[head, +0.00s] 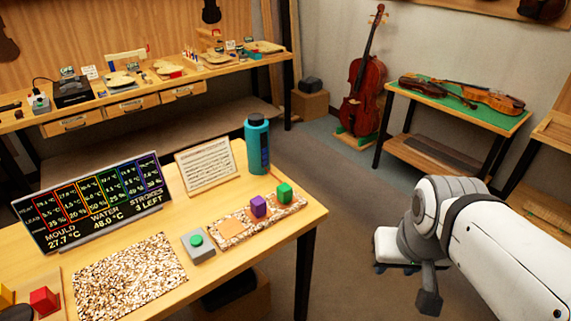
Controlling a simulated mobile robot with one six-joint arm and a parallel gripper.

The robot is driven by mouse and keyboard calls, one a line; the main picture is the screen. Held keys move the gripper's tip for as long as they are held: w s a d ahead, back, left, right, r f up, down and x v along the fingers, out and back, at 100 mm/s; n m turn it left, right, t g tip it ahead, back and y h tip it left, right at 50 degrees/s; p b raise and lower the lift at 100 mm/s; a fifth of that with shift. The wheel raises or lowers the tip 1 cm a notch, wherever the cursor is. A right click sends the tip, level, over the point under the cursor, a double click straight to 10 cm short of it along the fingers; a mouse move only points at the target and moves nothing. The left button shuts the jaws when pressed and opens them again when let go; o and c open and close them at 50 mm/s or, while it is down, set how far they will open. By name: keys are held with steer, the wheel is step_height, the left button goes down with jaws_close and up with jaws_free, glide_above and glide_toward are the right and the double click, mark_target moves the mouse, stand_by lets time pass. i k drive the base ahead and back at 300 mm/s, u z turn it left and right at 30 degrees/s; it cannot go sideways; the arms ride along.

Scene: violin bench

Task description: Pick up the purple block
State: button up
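The purple block (258,206) sits on a speckled strip (231,237) near the right end of the wooden table. A green block (284,193) stands close to its right on the same strip, and a flat orange square (233,229) lies to its left. My gripper (400,268) is at the lower right, off the table's edge and well apart from the purple block. Its fingers are mostly hidden by the wrist, so its opening does not show.
A teal bottle (257,146) and a sheet stand (206,165) stand behind the strip. A grey box with a green button (198,244) is left of it. A display board (93,203), a speckled mat (128,277) and a red block (44,301) are further left.

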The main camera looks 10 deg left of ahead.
mark_target(258, 205)
steer(key=z, duration=0.05)
steer(key=i, duration=1.1)
steer(key=u, duration=0.45)
